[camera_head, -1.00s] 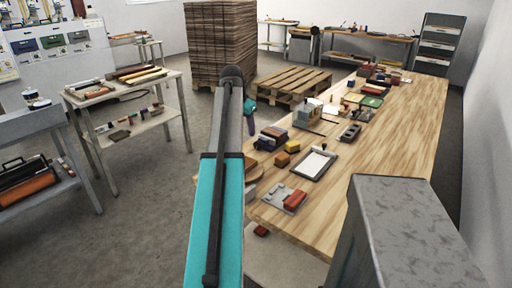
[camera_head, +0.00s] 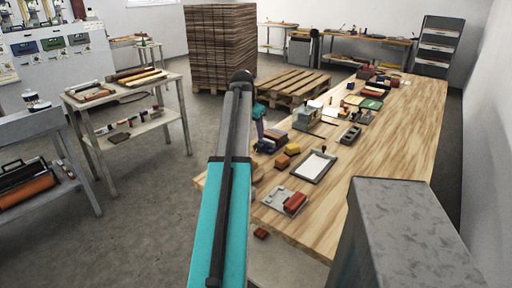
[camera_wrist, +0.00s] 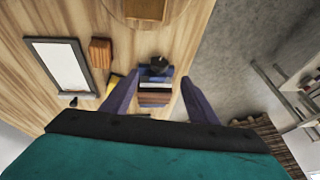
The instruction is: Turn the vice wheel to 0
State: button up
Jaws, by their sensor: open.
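A small blue vice-like block (camera_wrist: 155,80) with a dark round knob, probably the vice wheel (camera_wrist: 158,60), lies between my fingers in the wrist view. Brown and reddish strips show on its near side. Any numbers on the wheel are too small to read. In the head view the blue and brown block (camera_head: 272,140) stands at the left edge of the wooden table. My gripper (camera_wrist: 155,88) is open, with its two purple fingers on either side of the block and nothing held. In the head view my gripper (camera_head: 260,125) is partly hidden behind my arm, just above the block.
A framed white sheet (camera_head: 315,166), an orange block (camera_head: 282,161), a yellow block (camera_head: 292,149) and a grey plate with a red block (camera_head: 295,200) lie nearby on the table (camera_head: 400,140). Its right side is clear. A pallet (camera_head: 290,86) stands behind.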

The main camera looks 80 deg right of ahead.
aim_at(257, 148)
jog(key=p+x, duration=0.1)
jog(key=x, duration=1)
jog(key=shift+f, duration=0.15)
jog(key=shift+c, duration=0.4)
jog(key=c, duration=1)
jog(key=shift+o, duration=0.2)
jog(key=shift+s+a+f, duration=0.1)
jog(key=shift+a, duration=0.2)
jog(key=shift+d, duration=0.2)
